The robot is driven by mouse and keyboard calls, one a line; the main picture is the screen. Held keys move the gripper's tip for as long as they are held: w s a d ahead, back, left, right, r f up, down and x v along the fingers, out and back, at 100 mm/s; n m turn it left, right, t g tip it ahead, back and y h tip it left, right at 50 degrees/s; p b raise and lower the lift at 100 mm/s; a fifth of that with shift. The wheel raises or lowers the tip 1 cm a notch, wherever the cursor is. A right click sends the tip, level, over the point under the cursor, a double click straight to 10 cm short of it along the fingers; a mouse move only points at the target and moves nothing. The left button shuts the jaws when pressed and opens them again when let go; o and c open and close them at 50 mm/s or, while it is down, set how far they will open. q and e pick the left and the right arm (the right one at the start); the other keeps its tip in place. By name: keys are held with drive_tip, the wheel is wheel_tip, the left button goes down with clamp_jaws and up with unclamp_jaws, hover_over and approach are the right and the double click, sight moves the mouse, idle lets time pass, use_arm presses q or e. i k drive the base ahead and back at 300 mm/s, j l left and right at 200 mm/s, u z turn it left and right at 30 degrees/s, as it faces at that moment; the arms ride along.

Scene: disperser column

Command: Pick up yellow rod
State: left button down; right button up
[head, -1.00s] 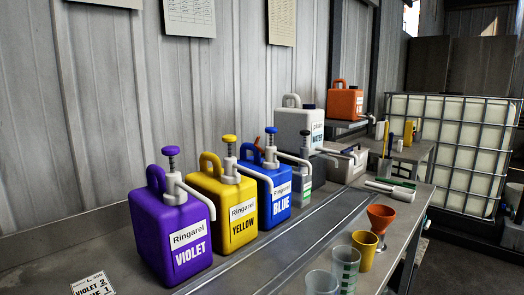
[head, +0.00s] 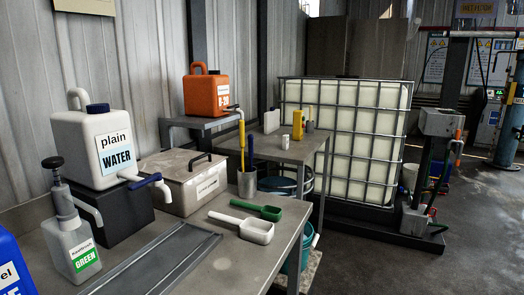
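A yellow rod (head: 242,143) stands upright in a small grey metal cup (head: 247,184) near the right edge of the bench. A dark blue rod (head: 250,152) stands beside it in the same cup. The lower ends of both rods are hidden inside the cup. Neither of my grippers shows in the head view.
White scoop (head: 246,228) and green scoop (head: 258,209) lie in front of the cup. A lidded grey box (head: 182,184), white water jug (head: 98,146) and green-labelled pump bottle (head: 73,243) stand left. A caged white tank (head: 345,130) stands behind.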

sight(241, 123)
drive_tip(key=u, duration=3.4)
drive_tip(key=z, duration=3.4)
drive_tip(key=i+l+u, duration=0.7)
drive_tip(key=l+u, duration=0.3)
drive_tip(key=i+l+u, duration=0.15)
drive_tip(key=l+u, duration=0.3)
drive_tip(key=l, duration=0.3)
drive_tip(key=l+u, duration=0.5)
drive_tip(key=l, duration=0.2)
drive_tip(key=l+u, duration=0.5)
drive_tip(key=l, duration=0.25)
drive_tip(key=k+l+u, duration=0.3)
drive_tip(key=l+u, duration=0.2)
drive_tip(key=l, duration=0.2)
